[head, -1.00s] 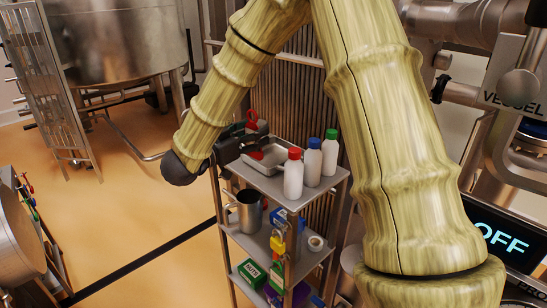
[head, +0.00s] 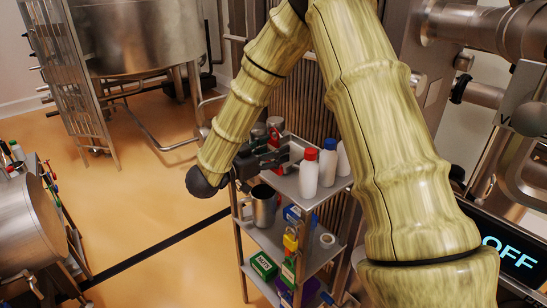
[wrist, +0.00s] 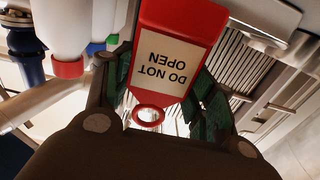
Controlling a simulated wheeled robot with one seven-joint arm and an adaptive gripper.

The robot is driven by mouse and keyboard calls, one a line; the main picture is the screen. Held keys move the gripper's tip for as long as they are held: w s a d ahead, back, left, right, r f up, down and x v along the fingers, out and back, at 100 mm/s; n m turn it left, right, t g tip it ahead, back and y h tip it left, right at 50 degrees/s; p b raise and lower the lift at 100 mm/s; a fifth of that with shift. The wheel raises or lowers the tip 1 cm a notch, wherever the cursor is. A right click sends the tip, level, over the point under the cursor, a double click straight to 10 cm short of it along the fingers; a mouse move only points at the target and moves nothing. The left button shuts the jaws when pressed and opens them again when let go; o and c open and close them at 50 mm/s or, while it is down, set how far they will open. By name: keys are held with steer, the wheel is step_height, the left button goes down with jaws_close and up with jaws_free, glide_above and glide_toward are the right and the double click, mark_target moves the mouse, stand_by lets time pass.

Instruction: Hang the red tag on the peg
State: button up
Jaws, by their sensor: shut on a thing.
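The red tag (wrist: 180,25) fills the upper middle of the wrist view, with a white label reading "DO NOT OPEN" upside down. Its red ring (wrist: 148,115) is at the bottom of that view, towards my palm. My gripper (wrist: 163,88) is shut on the tag, one dark green finger pad on each side. In the head view my gripper (head: 268,158) is over the top shelf's left side, and a bit of the red tag (head: 276,137) shows behind it. I cannot make out the peg in either view.
The cart's top shelf (head: 308,200) holds a red-capped bottle (head: 309,173) and a blue-capped bottle (head: 327,163), close right of my gripper. A metal jug (head: 263,207) stands below. Open floor lies left.

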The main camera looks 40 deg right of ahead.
steer(key=shift+f+p, duration=0.45)
steer(key=shift+f, duration=1.1)
steer(key=shift+f, duration=0.15)
steer(key=o, duration=1)
